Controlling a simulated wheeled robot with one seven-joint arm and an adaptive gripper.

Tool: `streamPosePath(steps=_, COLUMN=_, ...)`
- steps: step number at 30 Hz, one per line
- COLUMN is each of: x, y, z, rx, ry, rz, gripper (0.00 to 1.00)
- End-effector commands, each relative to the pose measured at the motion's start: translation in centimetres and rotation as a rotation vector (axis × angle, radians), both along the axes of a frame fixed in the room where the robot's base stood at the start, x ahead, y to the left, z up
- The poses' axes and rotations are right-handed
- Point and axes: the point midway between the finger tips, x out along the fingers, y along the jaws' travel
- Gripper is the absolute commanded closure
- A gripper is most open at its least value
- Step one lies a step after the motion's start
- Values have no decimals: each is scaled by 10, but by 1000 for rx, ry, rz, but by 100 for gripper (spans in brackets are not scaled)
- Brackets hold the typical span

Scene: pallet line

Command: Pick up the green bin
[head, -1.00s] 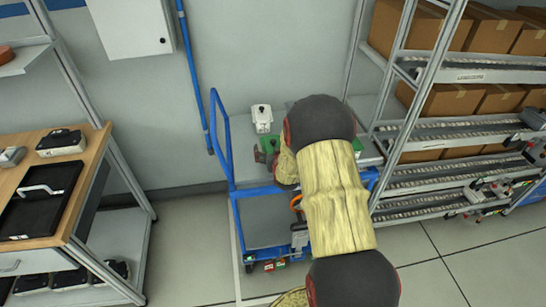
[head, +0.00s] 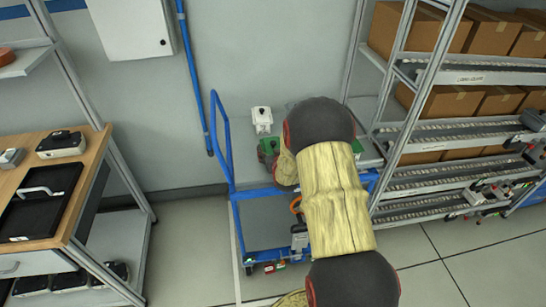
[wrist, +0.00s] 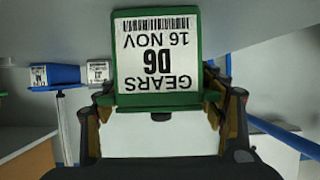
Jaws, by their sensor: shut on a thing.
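The green bin (wrist: 155,100) fills the upper middle of the wrist view. Its white label reads "GEARS D6 16 NOV" upside down. My gripper (wrist: 159,93) is shut on it, with one finger at each side of the bin. In the head view my arm hides most of the bin; a green part (head: 269,145) shows left of the arm, above the blue cart.
The blue cart (head: 234,222) stands by the wall. A roller rack (head: 440,128) with cardboard boxes is on the right, and a wooden bench (head: 85,182) on the left. The wrist view shows a blue container (wrist: 55,75) and a white one (wrist: 98,72).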

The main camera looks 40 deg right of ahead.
Motion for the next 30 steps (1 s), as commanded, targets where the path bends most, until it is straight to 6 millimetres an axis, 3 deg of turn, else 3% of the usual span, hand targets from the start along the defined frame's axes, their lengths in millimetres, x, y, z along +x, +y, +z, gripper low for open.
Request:
streamPosePath(steps=14, x=0, y=0, z=0, rx=0, ry=0, rz=0, gripper=77)
streamPosePath(steps=23, x=1, y=-1, z=4, rx=-2, ry=-3, rz=0, gripper=77)
streamPosePath(steps=30, x=1, y=-1, z=24, rx=-3, ry=-5, rz=0, gripper=77)
